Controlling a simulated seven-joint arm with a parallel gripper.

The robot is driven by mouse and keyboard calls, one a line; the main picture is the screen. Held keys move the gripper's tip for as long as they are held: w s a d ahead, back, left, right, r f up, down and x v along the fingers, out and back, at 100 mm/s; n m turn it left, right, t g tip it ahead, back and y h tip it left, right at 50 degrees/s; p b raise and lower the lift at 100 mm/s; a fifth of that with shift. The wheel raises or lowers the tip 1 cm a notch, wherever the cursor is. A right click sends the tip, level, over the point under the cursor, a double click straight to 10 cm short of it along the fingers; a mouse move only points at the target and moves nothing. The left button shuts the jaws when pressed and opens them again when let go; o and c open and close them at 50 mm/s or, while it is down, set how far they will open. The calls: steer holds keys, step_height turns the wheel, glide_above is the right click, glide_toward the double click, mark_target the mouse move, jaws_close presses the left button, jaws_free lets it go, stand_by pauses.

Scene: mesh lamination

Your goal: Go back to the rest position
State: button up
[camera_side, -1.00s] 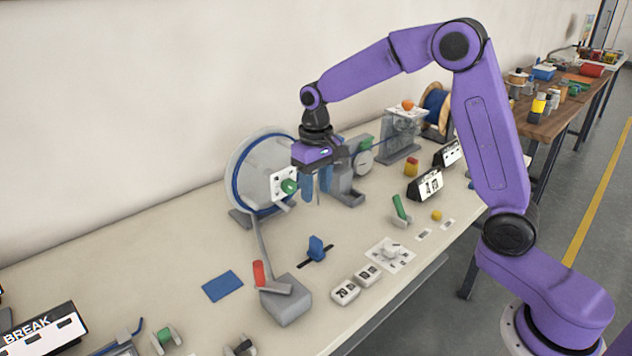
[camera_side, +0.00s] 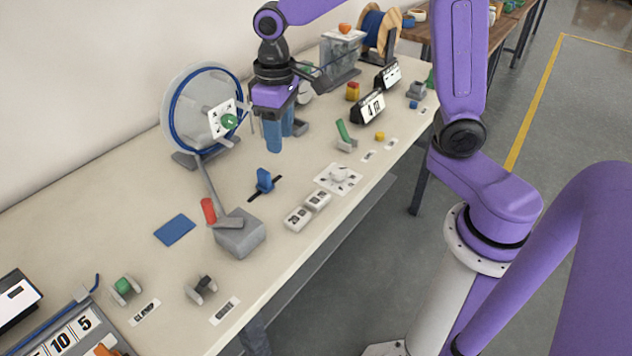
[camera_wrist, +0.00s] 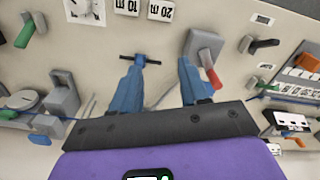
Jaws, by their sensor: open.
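My gripper (camera_side: 280,133) is at the upper middle of the side view, with its two blue fingers pointing down above the bench. In the wrist view the fingers (camera_wrist: 158,90) are spread apart with nothing between them. The wheel (camera_side: 188,130) with a blue rim and a green knob (camera_side: 229,121) stands left of my gripper. A blue handle on a black slot (camera_side: 264,181) sits on the bench below the gripper, apart from it.
The grey box with a red-handled lever (camera_side: 238,236) stands on the bench. A blue flat sheet (camera_side: 174,229) lies left of it. White blocks (camera_side: 298,219), a display stand (camera_side: 368,106) and a wooden spool (camera_side: 380,32) stand along the bench.

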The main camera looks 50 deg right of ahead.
steer(key=s+d+n, duration=0.2)
steer(key=s+n, duration=0.2)
steer(key=s, duration=0.7)
steer(key=s+d+f+n, duration=0.1)
steer(key=s+d+n, duration=0.2)
steer(key=s, duration=0.9)
steer(key=shift+s+f+n, duration=0.2)
steer(key=shift+n, duration=0.6)
